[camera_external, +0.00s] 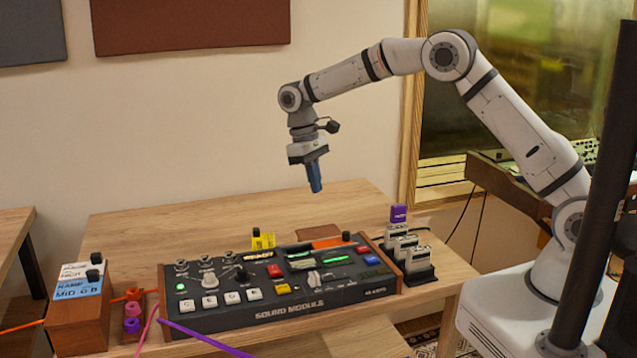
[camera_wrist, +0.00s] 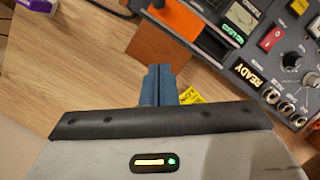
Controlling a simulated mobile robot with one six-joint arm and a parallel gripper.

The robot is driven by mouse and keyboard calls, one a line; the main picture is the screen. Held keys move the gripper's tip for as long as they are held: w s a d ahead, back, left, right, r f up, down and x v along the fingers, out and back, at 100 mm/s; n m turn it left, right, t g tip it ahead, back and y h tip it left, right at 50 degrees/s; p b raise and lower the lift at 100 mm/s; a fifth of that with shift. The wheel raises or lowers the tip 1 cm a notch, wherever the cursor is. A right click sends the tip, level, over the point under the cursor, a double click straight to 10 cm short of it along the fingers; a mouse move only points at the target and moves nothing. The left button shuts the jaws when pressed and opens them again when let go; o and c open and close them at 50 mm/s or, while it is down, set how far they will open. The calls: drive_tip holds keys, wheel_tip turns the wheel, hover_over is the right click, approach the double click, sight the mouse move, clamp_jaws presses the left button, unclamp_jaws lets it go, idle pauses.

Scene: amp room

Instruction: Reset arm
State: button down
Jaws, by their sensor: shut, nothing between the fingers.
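My gripper (camera_external: 315,178) hangs from the bent arm in the external view, pointing down above the back of the wooden table (camera_external: 130,225). Its blue fingers are together and empty, clear of everything below. The sound module (camera_external: 275,290) sits on the table below and in front of the gripper. It also shows at the upper right of the wrist view (camera_wrist: 235,60).
A wooden box with a blue and white top (camera_external: 78,320) stands at the left, beside orange and purple plugs (camera_external: 132,310). Small grey units in a black holder (camera_external: 410,255) stand right of the module. A yellow tag (camera_external: 263,240) is behind it. Table space behind the module is mostly clear.

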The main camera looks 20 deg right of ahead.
drive_tip(key=s+d+r+m+t+y, duration=0.15)
drive_tip(key=d+r, duration=0.25)
drive_tip(key=d, duration=0.4)
drive_tip(key=s+d+r+m, duration=0.1)
drive_tip(key=s+d+r, duration=0.15)
drive_tip(key=d, duration=0.55)
drive_tip(key=s+d+r+m+t, duration=0.1)
drive_tip(key=d+r+m, duration=0.1)
drive_tip(key=d+r, duration=0.45)
drive_tip(key=s+d+f+m+t, duration=0.2)
drive_tip(key=s+d+f+m, duration=0.1)
drive_tip(key=s+d, duration=1.3)
drive_tip(key=shift+f, duration=0.3)
drive_tip(key=shift+s, duration=0.1)
